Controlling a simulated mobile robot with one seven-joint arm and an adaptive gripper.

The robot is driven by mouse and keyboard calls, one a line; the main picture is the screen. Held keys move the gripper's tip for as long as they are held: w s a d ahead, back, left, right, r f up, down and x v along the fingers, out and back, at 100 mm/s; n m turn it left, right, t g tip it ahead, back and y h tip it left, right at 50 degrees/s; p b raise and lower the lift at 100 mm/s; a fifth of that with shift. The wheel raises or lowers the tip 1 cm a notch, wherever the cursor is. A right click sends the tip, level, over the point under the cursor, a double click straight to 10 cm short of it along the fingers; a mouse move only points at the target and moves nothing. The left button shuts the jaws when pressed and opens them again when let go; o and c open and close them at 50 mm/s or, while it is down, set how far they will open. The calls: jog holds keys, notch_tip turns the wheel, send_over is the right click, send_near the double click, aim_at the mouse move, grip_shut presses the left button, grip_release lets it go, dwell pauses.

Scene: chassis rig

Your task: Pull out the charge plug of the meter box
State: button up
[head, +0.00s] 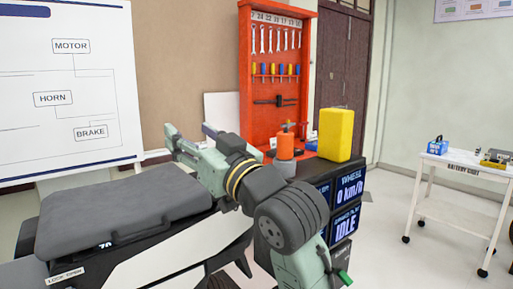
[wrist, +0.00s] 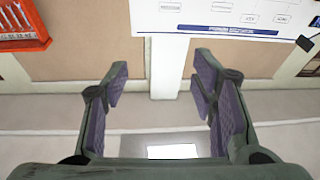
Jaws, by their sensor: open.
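A dark box with lit screens (head: 348,190) reading "0 km/h" and "IDLE" stands at centre right in the head view, partly behind my arm. I cannot tell whether it is the meter box. I cannot make out a charge plug in either view. A small bright green piece (head: 344,277) shows low beside my arm; what it is, I cannot tell. My gripper (head: 189,137) is raised over the far side of the grey seat, pointing away. In the wrist view my gripper (wrist: 160,78) is open and empty, its two fingers wide apart.
The grey padded seat (head: 130,205) lies at left below my gripper. A yellow block (head: 336,135) and an orange-and-grey object (head: 286,146) stand on the dark bench. A red tool rack (head: 244,85) stands behind. A white cart (head: 466,162) is at right, with open floor before it.

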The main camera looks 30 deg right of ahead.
aim_at(290, 135)
jog(key=s+d+f+m+g+h, duration=0.25)
jog(key=s+d+m+h, duration=0.35)
jog(key=s+d, duration=0.85)
jog(key=shift+n+g+h, duration=0.3)
jog(key=shift+n+g, duration=0.05)
jog(key=shift+n, duration=0.35)
jog(key=w+d, duration=0.1)
jog(key=w, duration=0.1)
jog(key=w+p, duration=0.1)
jog(key=w, duration=0.1)
jog(key=w+d+p, duration=0.1)
jog(key=w, duration=0.1)
jog(key=shift+d+r, duration=0.3)
jog(key=w+p, duration=0.1)
jog(key=w+d+p, duration=0.1)
jog(key=w, duration=0.2)
jog(key=shift+w+d+r+p, duration=0.25)
jog(key=shift+w+d+p, duration=0.05)
jog(key=shift+d+p, duration=0.1)
jog(key=shift+w+f, duration=0.15)
jog(key=shift+w, duration=0.2)
grip_shut()
